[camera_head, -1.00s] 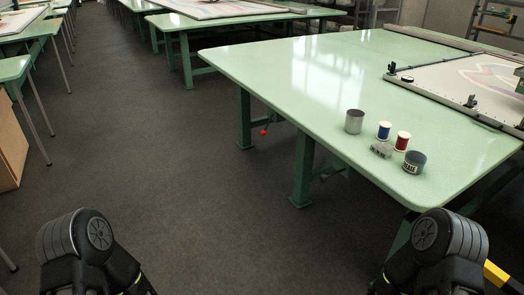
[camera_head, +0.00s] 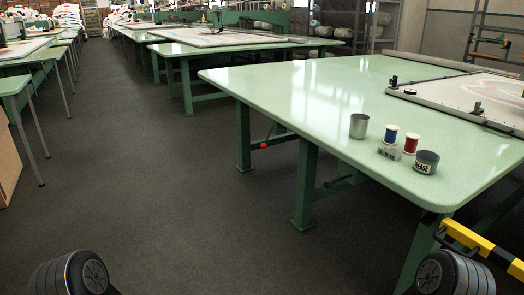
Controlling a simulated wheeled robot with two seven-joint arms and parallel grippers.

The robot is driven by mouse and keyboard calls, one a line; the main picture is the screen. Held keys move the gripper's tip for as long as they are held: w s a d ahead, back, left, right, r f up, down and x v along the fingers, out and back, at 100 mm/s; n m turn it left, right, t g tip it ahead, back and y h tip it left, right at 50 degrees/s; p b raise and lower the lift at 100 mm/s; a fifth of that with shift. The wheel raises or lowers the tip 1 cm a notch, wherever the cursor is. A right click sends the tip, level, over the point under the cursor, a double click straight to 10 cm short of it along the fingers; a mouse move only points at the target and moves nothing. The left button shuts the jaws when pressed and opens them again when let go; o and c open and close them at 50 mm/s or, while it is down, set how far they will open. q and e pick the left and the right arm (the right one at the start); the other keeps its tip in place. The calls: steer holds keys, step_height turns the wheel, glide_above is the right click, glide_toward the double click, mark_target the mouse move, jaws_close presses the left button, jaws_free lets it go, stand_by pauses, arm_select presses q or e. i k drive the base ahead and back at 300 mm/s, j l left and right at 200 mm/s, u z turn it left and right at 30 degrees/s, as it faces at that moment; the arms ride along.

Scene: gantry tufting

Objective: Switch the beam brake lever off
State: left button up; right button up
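No part that I can identify for certain as the beam brake lever is in view. A small red knob (camera_head: 264,146) shows under the near green table (camera_head: 290,85), by its frame between the legs. I cannot tell whether it belongs to the brake. Only rounded dark joints of my two arms show at the bottom left and bottom right corners. Both of my grippers are out of the picture.
On the table stand a metal cup (camera_head: 359,126), blue (camera_head: 391,134) and red (camera_head: 410,144) spools and a grease tin (camera_head: 426,162). A yellow-black striped bar (camera_head: 484,248) is at lower right. Open dark floor (camera_head: 150,190) lies left of the table.

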mark_target(263, 145)
steer(key=z, duration=0.5)
steer(key=i+j+z, duration=0.45)
steer(key=j+z, duration=0.2)
steer(key=i+j+z, duration=0.15)
steer(key=j+z, duration=0.2)
steer(key=i+j, duration=0.15)
steer(key=j, duration=0.4)
steer(key=i+j+z, duration=0.15)
steer(key=j, duration=0.35)
steer(key=i+j, duration=0.15)
steer(key=j, duration=0.4)
steer(key=i+j+z, duration=0.1)
steer(key=j, duration=0.45)
steer(key=i+j, duration=0.15)
steer(key=j, duration=0.4)
steer(key=i+j+z, duration=0.15)
steer(key=j, duration=0.45)
